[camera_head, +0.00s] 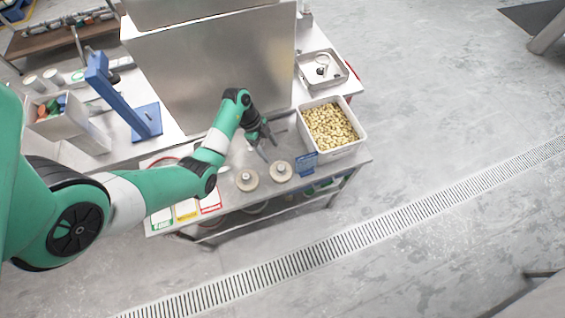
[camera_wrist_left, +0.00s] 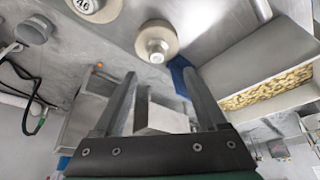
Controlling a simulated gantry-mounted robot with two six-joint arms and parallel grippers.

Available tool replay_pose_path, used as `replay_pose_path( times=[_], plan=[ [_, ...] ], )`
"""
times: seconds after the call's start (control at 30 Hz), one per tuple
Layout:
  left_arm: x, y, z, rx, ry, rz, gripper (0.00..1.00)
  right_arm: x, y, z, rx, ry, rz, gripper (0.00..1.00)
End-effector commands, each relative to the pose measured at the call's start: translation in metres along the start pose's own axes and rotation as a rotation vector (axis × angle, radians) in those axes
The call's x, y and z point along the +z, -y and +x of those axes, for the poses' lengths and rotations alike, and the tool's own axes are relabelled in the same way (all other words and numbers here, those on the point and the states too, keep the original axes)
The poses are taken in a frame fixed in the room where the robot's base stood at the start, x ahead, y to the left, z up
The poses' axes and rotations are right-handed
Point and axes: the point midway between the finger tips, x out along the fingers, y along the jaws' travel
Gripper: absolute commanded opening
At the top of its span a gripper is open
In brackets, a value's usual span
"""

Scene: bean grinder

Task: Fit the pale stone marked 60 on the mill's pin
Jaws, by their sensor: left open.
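Two pale round stones with grey knobs stand side by side near the front edge of the bench: a left stone (camera_head: 247,180) and a right stone (camera_head: 280,171). The left wrist view shows one round stone (camera_wrist_left: 157,41) beyond my fingers and another marked round piece (camera_wrist_left: 95,8) cut by the top edge. Its marking is too unclear to read surely, so I cannot tell which stone is 60. My left gripper (camera_head: 268,137) is open and empty, above the bench behind the stones; its two fingers (camera_wrist_left: 162,85) show apart. I cannot make out the mill's pin. My right gripper is not in view.
A white bin of pale beans (camera_head: 331,127) stands right of my left gripper, with a blue card (camera_head: 306,163) in front. A metal tray (camera_head: 322,70) lies behind it. A tall metal panel (camera_head: 215,75) rises behind my arm. A blue stand (camera_head: 125,100) is at left.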

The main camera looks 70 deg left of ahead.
Motion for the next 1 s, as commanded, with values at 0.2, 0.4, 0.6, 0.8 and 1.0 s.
replay_pose_path(
  times=[0.2, 0.4, 0.6, 0.8, 1.0],
  plan=[
    [0.001, -0.001, 0.047, 0.001, 0.0, 0.004, 0.74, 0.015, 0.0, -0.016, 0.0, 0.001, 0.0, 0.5],
    [-0.001, 0.0, 0.056, -0.003, 0.0, 0.003, 0.74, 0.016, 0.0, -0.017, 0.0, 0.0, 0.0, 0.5],
    [0.001, -0.005, 0.08, 0.001, 0.0, 0.004, 0.74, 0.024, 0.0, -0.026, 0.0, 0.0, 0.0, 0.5],
    [0.001, -0.006, 0.107, -0.002, 0.0, 0.004, 0.74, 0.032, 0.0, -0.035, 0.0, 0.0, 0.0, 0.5],
    [-0.001, -0.006, 0.108, -0.003, 0.0, 0.004, 0.74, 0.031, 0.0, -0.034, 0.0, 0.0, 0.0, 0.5]
  ],
)
